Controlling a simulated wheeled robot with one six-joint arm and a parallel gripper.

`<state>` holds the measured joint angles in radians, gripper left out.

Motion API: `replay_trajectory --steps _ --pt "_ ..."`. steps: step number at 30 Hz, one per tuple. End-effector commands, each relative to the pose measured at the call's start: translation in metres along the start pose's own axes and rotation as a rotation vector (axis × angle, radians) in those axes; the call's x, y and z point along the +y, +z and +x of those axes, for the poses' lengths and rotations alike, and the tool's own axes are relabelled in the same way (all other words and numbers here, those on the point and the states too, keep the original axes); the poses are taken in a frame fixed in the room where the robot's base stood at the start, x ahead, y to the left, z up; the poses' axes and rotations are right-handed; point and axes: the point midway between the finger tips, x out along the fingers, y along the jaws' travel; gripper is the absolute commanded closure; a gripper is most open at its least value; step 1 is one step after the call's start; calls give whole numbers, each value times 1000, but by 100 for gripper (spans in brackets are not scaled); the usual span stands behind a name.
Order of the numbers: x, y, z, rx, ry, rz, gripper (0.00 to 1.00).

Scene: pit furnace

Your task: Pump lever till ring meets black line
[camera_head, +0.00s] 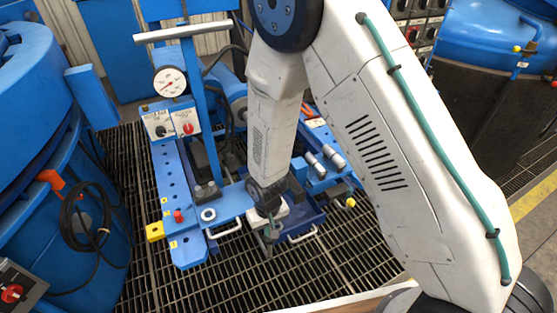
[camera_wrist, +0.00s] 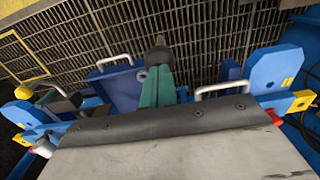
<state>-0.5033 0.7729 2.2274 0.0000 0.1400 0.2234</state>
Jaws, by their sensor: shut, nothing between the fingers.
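A grey T-bar handle (camera_head: 183,32) tops a blue upright post behind the blue machine; I cannot tell for sure that it is the pump lever. A round white gauge (camera_head: 170,81) with a red mark faces me beside the post. A pale ring (camera_head: 208,214) lies flat on the machine's blue front plate; I cannot tell if it is the task's ring. No black line can be made out. My gripper (camera_head: 270,236) hangs low at the machine's front, well away from the T-bar. Its teal fingers (camera_wrist: 157,80) are together and empty in the wrist view.
A control box (camera_head: 172,122) with knobs sits below the gauge. White handles (camera_head: 302,235) and a yellow block (camera_head: 154,232) are at the machine's front. A blue tank (camera_head: 35,130) with a black cable stands left. Open grating (camera_head: 215,285) lies in front.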

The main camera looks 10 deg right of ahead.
Motion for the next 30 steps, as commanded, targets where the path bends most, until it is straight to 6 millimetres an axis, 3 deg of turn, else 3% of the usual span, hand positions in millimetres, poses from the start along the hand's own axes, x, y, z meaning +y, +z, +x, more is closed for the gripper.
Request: replay_trajectory --steps 9,14,19,30 --pt "0 19 70 -6 1 -1 100" --pt "0 24 94 -3 1 -1 100" --pt "0 19 78 2 -1 0 100" --pt "0 -1 -3 2 0 1 100"
